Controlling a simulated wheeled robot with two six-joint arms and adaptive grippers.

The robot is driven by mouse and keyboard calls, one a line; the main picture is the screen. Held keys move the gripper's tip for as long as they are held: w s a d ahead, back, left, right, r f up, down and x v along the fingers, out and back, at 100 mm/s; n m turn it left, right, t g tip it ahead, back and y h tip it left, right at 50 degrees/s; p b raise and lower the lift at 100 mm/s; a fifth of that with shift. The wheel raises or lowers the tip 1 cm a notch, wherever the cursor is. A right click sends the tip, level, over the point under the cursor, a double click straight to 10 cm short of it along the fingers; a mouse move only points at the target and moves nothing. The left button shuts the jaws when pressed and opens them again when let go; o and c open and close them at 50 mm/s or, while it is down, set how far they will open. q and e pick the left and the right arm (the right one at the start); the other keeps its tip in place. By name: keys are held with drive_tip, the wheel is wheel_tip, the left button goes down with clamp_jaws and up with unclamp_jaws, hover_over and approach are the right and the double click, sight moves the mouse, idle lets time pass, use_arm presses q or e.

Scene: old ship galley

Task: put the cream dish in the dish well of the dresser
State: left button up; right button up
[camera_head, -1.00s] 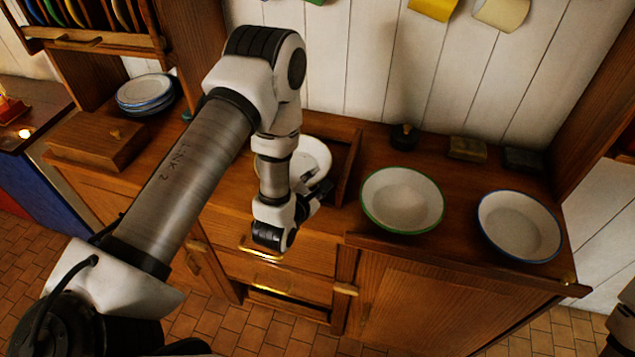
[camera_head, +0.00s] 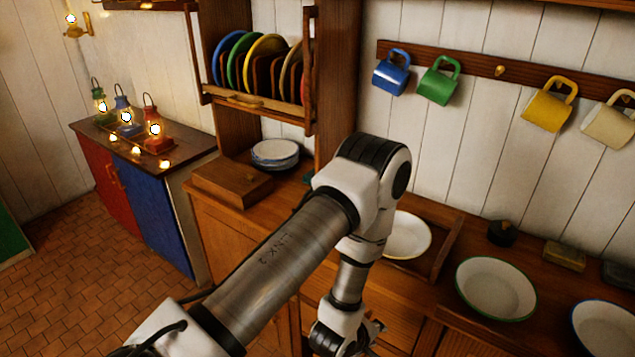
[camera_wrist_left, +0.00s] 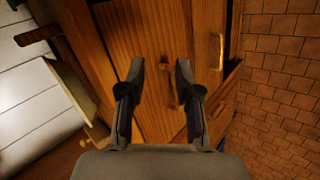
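The cream dish (camera_head: 410,236) is a pale round dish behind my left forearm in the head view. It lies on the dresser top beside a raised wooden edge (camera_head: 447,246), which appears to border the dish well. My arm hides its left part, so I cannot tell how fully it sits in the well. My left gripper (camera_head: 374,332) is in front of and below the dish, apart from it. The left wrist view shows its two fingers (camera_wrist_left: 158,72) spread and empty, facing the wooden dresser front (camera_wrist_left: 150,45). My right gripper is out of view.
A green-rimmed dish (camera_head: 496,288) and a blue-rimmed dish (camera_head: 603,328) stand to the right. Stacked plates (camera_head: 275,152) and a wooden box (camera_head: 232,183) are left. A plate rack (camera_head: 254,101) is above them; mugs (camera_head: 438,82) hang on the wall. Lit lanterns (camera_head: 156,132) stand far left.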

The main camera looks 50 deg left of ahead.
use_arm(q)
drive_tip(key=s+d+f+m+g, duration=0.1)
drive_tip(key=s+f+m+g, duration=0.2)
drive_tip(key=s+m, duration=0.5)
drive_tip(key=s+d+f+m+g, duration=0.1)
drive_tip(key=s+f+m+g, duration=0.2)
drive_tip(key=s, duration=1)
drive_tip(key=m+g, duration=0.2)
drive_tip(key=m, duration=0.3)
drive_tip(key=shift+s+d+m+g, duration=0.2)
drive_tip(key=shift+d+m+g, duration=0.1)
drive_tip(key=shift+d+m, duration=0.1)
drive_tip(key=shift+w+f, duration=0.1)
